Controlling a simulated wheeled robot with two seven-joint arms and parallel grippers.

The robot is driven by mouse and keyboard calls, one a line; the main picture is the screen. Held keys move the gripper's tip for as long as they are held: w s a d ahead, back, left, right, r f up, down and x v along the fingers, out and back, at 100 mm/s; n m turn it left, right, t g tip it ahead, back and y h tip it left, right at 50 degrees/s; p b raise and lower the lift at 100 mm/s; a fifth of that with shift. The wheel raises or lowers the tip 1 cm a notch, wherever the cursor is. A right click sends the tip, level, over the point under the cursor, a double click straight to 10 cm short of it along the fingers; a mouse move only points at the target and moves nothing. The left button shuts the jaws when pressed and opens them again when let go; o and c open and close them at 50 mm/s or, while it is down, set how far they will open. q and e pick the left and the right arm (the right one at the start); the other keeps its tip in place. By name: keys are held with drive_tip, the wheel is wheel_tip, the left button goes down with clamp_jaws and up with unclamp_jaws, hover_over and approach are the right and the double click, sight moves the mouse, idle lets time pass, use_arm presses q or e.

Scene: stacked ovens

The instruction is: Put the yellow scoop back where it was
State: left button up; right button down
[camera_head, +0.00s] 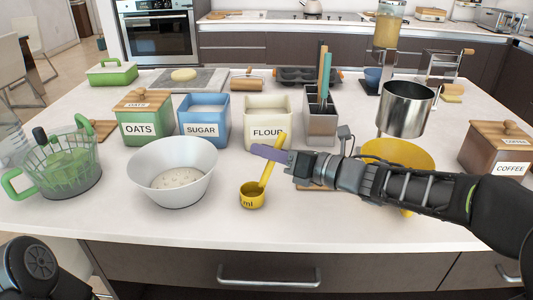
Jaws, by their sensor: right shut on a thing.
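The yellow scoop (252,195) is at the middle front of the white counter, with its long handle slanting up to the right. My right gripper (268,155) is shut on the handle near its upper part. The scoop's cup is at the counter's front; I cannot tell if it touches the surface. Behind it stand the flour box (268,116), the sugar box (205,119) and the oats box (144,118), the first two open. My left gripper is not in view; only part of my left arm shows at the lower left.
A white bowl (173,160) with pale powder stands left of the scoop. A green basket (65,170), a utensil holder (319,126) and a coffee box (497,148) stand around. The front counter strip is clear.

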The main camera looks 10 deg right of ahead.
drive_tip(key=shift+f, duration=0.15)
drive_tip(key=shift+f, duration=0.1)
drive_tip(key=c, duration=1.3)
unclamp_jaws()
drive_tip(key=shift+r, duration=0.25)
drive_tip(key=v, duration=1.2)
drive_tip(key=shift+b, duration=0.3)
